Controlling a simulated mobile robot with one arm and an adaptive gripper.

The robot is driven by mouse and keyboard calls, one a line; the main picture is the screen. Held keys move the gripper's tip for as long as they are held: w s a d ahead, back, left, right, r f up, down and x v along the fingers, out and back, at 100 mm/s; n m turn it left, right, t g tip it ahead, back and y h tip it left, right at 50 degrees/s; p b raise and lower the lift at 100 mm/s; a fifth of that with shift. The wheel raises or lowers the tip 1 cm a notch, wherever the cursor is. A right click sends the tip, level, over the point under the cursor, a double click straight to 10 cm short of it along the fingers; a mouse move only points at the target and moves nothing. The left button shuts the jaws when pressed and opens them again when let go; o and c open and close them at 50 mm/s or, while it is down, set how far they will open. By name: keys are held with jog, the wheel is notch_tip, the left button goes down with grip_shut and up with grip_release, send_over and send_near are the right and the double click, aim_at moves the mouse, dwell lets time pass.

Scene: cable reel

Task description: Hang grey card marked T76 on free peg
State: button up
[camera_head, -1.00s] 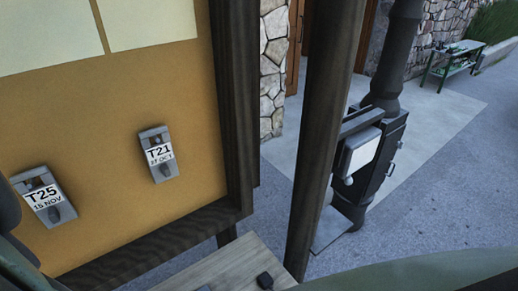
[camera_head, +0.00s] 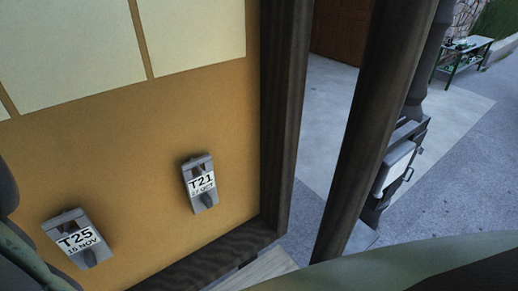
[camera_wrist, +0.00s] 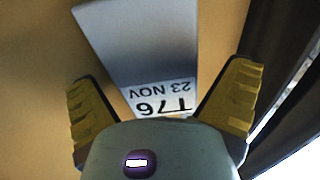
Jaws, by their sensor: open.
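The grey card marked T76 (camera_wrist: 145,50), with "23 NOV" on its white label, shows upside down in the wrist view in front of the tan board. My gripper (camera_wrist: 163,78) is open, with its yellow fingers apart on either side of the card's label end. I cannot tell whether the card hangs on a peg, as its far end runs out of the frame. The card and my gripper do not show in the head view. There, grey cards marked T25 (camera_head: 77,240) and T21 (camera_head: 200,184) hang on the board (camera_head: 130,150). No bare peg is visible.
A dark wooden frame (camera_head: 285,110) edges the board on the right. A dark post (camera_head: 375,130) stands just beyond it. Further right are a dark stove-like unit (camera_head: 400,165) and a green bench (camera_head: 463,55). Open paving lies at the right.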

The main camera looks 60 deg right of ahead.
jog(key=shift+w, duration=0.15)
jog(key=c, duration=1.2)
jog(key=shift+w+a+f+b, duration=0.1)
jog(key=shift+w+b, duration=0.25)
jog(key=shift+w, duration=0.25)
dwell(2.1)
jog(key=o, duration=1.2)
